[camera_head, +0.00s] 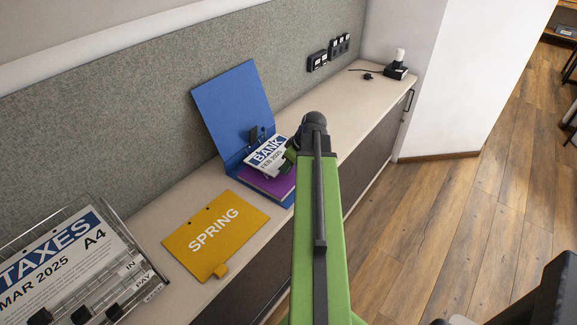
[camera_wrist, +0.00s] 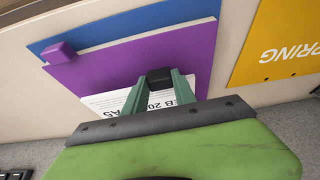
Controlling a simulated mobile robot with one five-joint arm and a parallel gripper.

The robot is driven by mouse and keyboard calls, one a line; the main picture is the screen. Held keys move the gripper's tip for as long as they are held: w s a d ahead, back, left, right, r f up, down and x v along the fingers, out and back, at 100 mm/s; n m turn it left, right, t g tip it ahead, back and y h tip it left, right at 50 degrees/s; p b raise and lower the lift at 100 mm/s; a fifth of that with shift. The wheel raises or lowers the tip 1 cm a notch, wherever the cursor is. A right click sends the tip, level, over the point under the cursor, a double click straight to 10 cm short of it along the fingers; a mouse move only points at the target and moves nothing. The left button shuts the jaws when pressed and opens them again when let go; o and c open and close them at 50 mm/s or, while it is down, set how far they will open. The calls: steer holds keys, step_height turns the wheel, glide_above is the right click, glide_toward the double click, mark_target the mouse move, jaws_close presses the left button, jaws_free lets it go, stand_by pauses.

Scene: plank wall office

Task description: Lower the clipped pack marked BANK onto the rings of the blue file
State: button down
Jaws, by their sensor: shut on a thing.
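The blue file (camera_head: 233,105) lies open on the counter, its cover leaning up toward the grey panel. A purple sheet (camera_head: 272,185) with a tab lies in it; the sheet also shows in the wrist view (camera_wrist: 120,69). A dark metal part (camera_head: 256,135), seemingly the ring mechanism, shows near the file's spine; the rings are not clear. My gripper (camera_head: 290,160) is shut on the white pack marked BANK (camera_head: 266,154), over the purple sheet. In the wrist view my gripper (camera_wrist: 158,80) has a black piece between its fingertips, and they hide part of the pack (camera_wrist: 110,101). Whether the pack touches the rings cannot be told.
A yellow SPRING divider (camera_head: 215,232) lies flat beside the file. A wire tray (camera_head: 118,238) with a TAXES pack (camera_head: 60,265) stands at the left front. A black device (camera_head: 396,70) and wall sockets (camera_head: 340,45) are farther back.

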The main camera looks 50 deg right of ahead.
mark_target(290, 170)
steer(key=shift+f+b, duration=1.45)
steer(key=shift+f, duration=0.1)
steer(key=c, duration=0.9)
jaws_free()
steer(key=shift+c, duration=0.2)
steer(key=shift+r, duration=0.1)
steer(key=a+p+v, duration=0.1)
steer(key=p+v, duration=1.5)
steer(key=v, duration=0.1)
steer(key=shift+d+r, duration=0.2)
steer(key=shift+d, duration=0.3)
